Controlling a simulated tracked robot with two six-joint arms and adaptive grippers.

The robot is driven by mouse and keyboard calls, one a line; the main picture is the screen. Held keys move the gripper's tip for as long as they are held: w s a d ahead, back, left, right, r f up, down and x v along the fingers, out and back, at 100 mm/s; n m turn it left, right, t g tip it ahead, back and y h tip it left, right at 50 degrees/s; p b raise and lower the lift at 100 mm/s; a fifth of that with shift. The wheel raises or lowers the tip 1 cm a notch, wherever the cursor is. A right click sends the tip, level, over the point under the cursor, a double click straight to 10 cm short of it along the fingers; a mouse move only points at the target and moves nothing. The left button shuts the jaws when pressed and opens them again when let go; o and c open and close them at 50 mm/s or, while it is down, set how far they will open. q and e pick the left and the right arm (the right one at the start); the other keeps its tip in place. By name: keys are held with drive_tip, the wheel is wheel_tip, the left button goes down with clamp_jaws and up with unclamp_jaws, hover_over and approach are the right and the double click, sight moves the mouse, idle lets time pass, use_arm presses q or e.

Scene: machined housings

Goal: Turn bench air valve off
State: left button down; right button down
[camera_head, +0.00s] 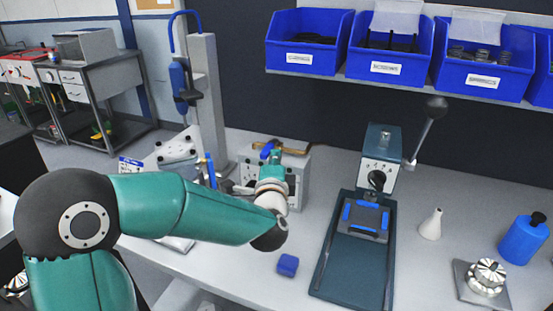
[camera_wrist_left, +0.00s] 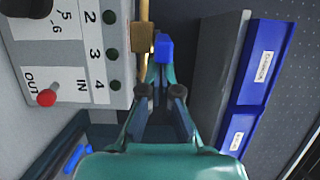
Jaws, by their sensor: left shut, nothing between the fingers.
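The bench air valve shows as a small blue handle (camera_head: 267,150) by a brass pipe (camera_head: 294,147) on top of a grey box (camera_head: 298,186) at mid-bench. My left gripper (camera_head: 277,157) is beside the handle, partly hidden by its own wrist. In the left wrist view the blue handle (camera_wrist_left: 164,48) is just beyond the fingertips (camera_wrist_left: 161,68), with the brass pipe (camera_wrist_left: 143,38) to its left. The fingers are shut with nothing between them. I cannot tell whether they touch the handle. My right gripper is out of view.
A labelled panel with a red knob (camera_wrist_left: 47,97) is close on the left in the wrist view. A dark green press (camera_head: 378,165) with a lever stands right of the box. A blue block (camera_head: 287,264) lies in front. Blue bins (camera_head: 308,42) hang above the bench.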

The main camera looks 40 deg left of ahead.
use_arm(q)
drive_tip(key=shift+s+a, duration=0.3)
drive_tip(key=shift+a, duration=0.4)
drive_tip(key=s+d, duration=0.8)
drive_tip(key=d, duration=0.1)
drive_tip(key=shift+f+p, duration=0.15)
drive_tip(key=shift+p, duration=0.2)
